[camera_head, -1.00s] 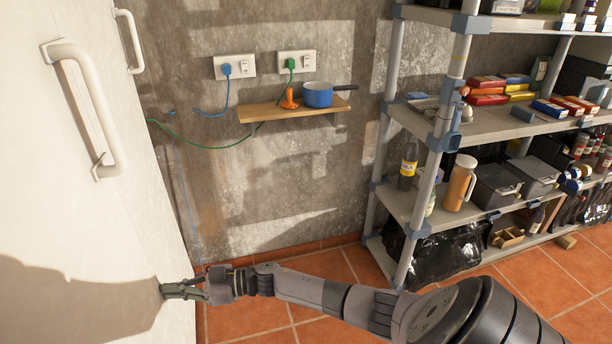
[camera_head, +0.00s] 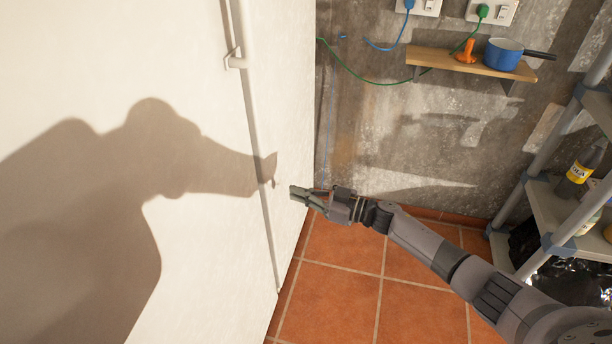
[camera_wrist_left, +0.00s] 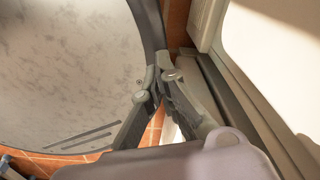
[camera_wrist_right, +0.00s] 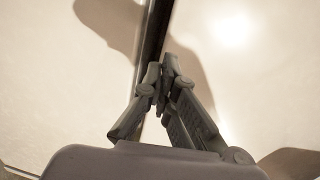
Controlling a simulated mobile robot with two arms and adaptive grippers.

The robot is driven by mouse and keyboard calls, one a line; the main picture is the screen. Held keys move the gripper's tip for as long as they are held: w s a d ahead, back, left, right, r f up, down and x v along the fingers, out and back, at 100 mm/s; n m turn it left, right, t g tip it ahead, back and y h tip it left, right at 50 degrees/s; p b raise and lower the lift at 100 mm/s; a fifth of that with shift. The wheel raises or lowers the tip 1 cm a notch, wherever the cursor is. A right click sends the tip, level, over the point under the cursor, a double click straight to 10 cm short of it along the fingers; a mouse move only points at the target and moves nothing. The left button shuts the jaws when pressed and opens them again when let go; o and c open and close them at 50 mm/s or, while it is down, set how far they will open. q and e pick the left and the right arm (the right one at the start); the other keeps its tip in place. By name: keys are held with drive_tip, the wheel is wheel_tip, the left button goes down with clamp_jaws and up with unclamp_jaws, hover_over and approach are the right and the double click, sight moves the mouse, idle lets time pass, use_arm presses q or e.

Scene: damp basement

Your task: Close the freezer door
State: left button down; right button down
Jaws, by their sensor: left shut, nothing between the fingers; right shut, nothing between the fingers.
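The freezer's white door (camera_head: 120,60) fills the left of the head view. A narrow seam separates it from a slimmer white panel (camera_head: 285,80); I cannot tell how far the door stands open. The lower end of a white handle (camera_head: 235,61) shows at the top. My right gripper (camera_head: 294,192) is shut and empty in front of the slimmer panel. In the right wrist view its fingertips (camera_wrist_right: 163,68) overlap a dark gap between two white surfaces; contact is unclear. My left gripper (camera_wrist_left: 164,78) is shut and empty, outside the head view, near a white panel edge.
A wooden wall shelf (camera_head: 455,63) holds a blue pot (camera_head: 503,54) and an orange object. A grey shelving unit (camera_head: 550,215) stands at the right, with a dark bottle on it. Orange floor tiles (camera_head: 335,270) are clear below my right arm.

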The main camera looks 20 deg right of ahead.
drive_tip(key=v, duration=0.6)
drive_tip(key=shift+d+b, duration=0.3)
drive_tip(key=shift+d, duration=0.1)
drive_tip(key=shift+f, duration=0.15)
